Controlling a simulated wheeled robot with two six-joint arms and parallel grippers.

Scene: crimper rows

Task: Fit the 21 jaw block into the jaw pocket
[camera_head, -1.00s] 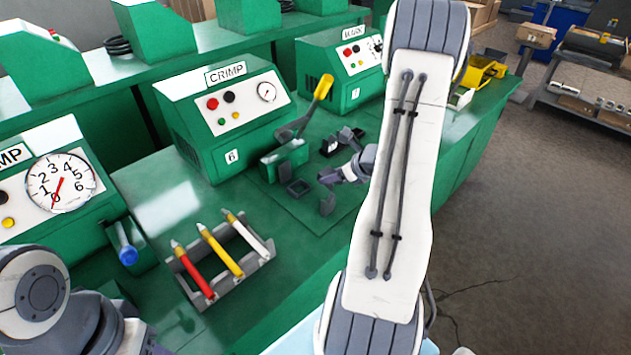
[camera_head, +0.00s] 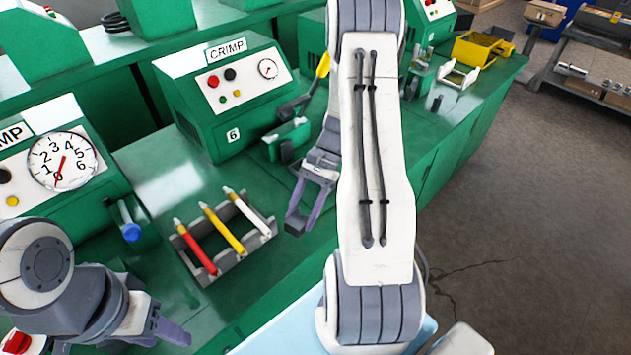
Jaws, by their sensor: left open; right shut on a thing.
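My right gripper (camera_head: 299,215) is low over the green bench, in front of the crimp press (camera_head: 228,95) marked 6. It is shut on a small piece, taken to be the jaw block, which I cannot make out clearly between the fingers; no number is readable. A green block (camera_head: 287,140) and a yellow-handled lever (camera_head: 322,68) show there. My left gripper (camera_head: 172,332) is open and empty at the lower left, away from the press.
A grey rack (camera_head: 243,250) holds red, yellow and white pens between my grippers. A yellow bin (camera_head: 482,50) stands at far right. The bench front edge runs below the rack.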

